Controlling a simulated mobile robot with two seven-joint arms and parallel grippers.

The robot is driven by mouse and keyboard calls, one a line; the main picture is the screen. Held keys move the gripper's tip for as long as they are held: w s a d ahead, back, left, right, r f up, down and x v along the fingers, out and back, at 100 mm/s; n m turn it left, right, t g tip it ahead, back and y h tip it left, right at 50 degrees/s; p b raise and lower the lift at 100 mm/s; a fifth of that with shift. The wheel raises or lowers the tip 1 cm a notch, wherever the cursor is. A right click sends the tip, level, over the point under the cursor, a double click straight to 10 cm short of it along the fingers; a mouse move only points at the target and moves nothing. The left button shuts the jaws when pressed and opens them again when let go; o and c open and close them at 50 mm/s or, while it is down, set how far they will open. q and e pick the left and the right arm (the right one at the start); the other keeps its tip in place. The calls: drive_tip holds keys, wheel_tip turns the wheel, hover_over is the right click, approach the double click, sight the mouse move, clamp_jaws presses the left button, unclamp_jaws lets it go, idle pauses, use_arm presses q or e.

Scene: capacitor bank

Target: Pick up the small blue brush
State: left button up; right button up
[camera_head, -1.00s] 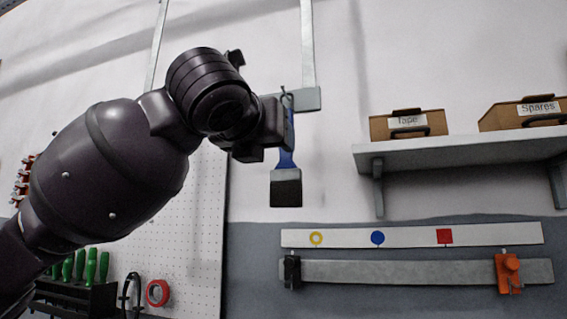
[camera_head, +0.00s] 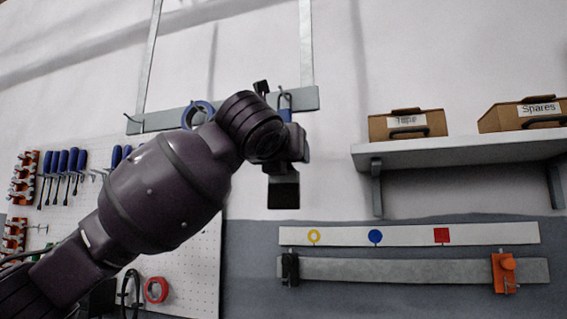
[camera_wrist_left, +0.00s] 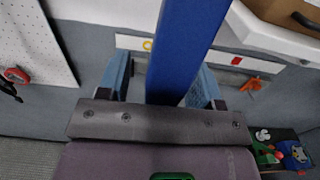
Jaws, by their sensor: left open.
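The small blue brush hangs upright from a hook on the grey rail, bristles down. In the head view its dark lower end (camera_head: 283,192) shows below my left gripper (camera_head: 291,150), and a bit of blue handle shows above it. My gripper hides the middle of the brush. In the left wrist view the blue handle (camera_wrist_left: 182,50) runs between the two fingers of my open left gripper (camera_wrist_left: 162,78). Gaps show on both sides of the handle near the fingertips. My right gripper is not in view.
The grey rail (camera_head: 305,98) is behind my left wrist, with a blue ring (camera_head: 198,112) hanging on it. A shelf (camera_head: 460,150) with two boxes is to the right. A strip with coloured marks (camera_head: 410,235) is below. The wall between brush and shelf is clear.

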use_arm(q)
drive_tip(key=c, duration=1)
drive_tip(key=shift+c, duration=0.2)
